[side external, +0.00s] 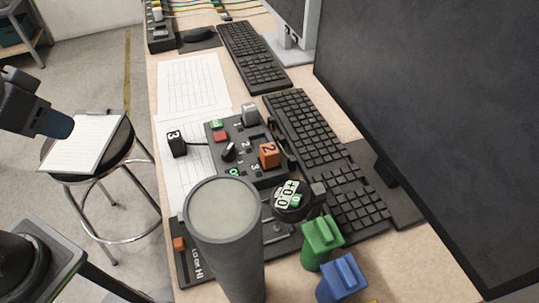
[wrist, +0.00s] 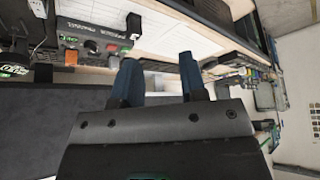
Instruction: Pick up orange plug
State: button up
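The orange plug (side external: 268,155), a small block marked 2, stands upright on the right side of a dark control box (side external: 245,170). A small orange piece also shows at the left in the wrist view (wrist: 71,57), but I cannot tell if it is the plug. My gripper (side external: 58,125) is at the far left of the side view, well away from the plug, above a stool. In the wrist view my gripper (wrist: 160,64) has two blue fingers set apart with nothing between them.
A black block marked 3 (side external: 177,143) sits left of the box. A tall grey cylinder (side external: 225,240) stands in front. Green (side external: 321,243) and blue (side external: 342,280) blocks lie at the front right. Keyboards (side external: 325,150) and a large monitor (side external: 430,110) bound the right. White sheets (side external: 192,85) lie flat behind.

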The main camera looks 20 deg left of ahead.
jog(key=o, duration=0.4)
jog(key=w+d+r+m+g, duration=0.2)
jog(key=w+d+r+m, duration=0.35)
jog(key=w+m, duration=0.2)
jog(key=m+y, duration=0.3)
jog(key=m, duration=1.7)
send_over(269, 149)
jog(key=s+d, duration=0.3)
jog(key=d, duration=0.1)
notch_tip(269, 149, down, 5)
jog(key=shift+n, duration=0.25)
jog(key=x, duration=0.9)
jog(key=s+x, duration=0.1)
jog(key=x, duration=0.3)
jog(key=shift+a+f, duration=0.35)
